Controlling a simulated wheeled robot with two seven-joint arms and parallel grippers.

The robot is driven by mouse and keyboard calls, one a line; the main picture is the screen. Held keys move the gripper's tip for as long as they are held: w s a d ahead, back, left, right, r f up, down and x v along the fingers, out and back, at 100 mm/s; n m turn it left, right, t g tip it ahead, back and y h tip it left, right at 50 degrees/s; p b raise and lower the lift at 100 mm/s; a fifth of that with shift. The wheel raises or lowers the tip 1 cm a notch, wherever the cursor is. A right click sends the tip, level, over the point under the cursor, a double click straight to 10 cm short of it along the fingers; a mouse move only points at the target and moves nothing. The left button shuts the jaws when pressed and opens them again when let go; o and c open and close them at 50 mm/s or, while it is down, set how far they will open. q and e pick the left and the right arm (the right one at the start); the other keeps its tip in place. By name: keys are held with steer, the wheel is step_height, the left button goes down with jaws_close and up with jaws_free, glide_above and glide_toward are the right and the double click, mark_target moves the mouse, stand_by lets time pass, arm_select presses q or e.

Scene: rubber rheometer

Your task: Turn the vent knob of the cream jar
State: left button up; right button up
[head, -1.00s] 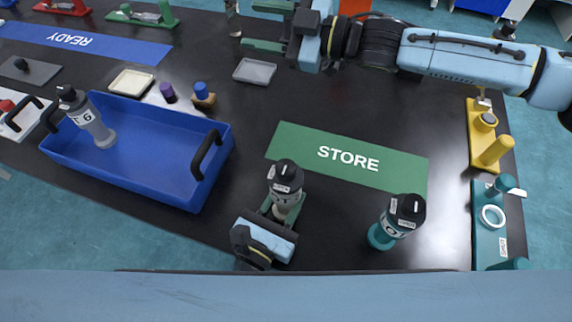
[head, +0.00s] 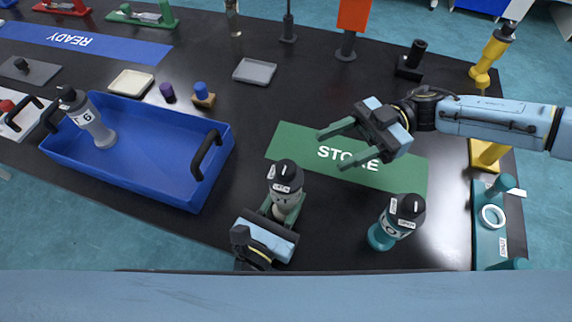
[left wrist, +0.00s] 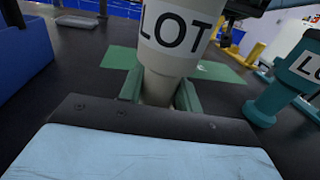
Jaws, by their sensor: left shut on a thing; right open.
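The cream jar (head: 287,203) stands at the front of the black table, below the green STORE mat. Its black cap, the vent knob (head: 286,172), has a white mark on top and a label that appears to read OPEN. My left gripper (head: 281,213) is shut on the jar's lower body. In the left wrist view the jar (left wrist: 172,50) shows large LOT lettering between the green fingers, and its top is out of frame. My right gripper (head: 332,149) is open and empty above the STORE mat (head: 300,140), up and to the right of the jar.
A teal jar (head: 383,235) with a black cap stands to the right. A blue bin (head: 150,160) holding a grey jar (head: 95,125) is on the left. A teal fixture (head: 490,235) and a yellow fixture (head: 488,153) stand at the right edge. A grey tray (head: 255,71) lies behind.

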mark_target(286, 170)
steer(key=x, duration=1)
steer(key=shift+s+a, duration=0.15)
steer(key=shift+a, duration=0.15)
steer(key=c, duration=1)
steer(key=shift+o, duration=0.2)
steer(key=shift+m+t+y, duration=0.7)
steer(key=shift+m+t, duration=0.4)
steer(key=shift+t, duration=0.5)
steer(key=shift+m+t+y, duration=0.3)
steer(key=shift+m+t, duration=0.9)
steer(key=shift+t, duration=0.7)
steer(key=o, duration=1)
steer(key=shift+c, duration=0.2)
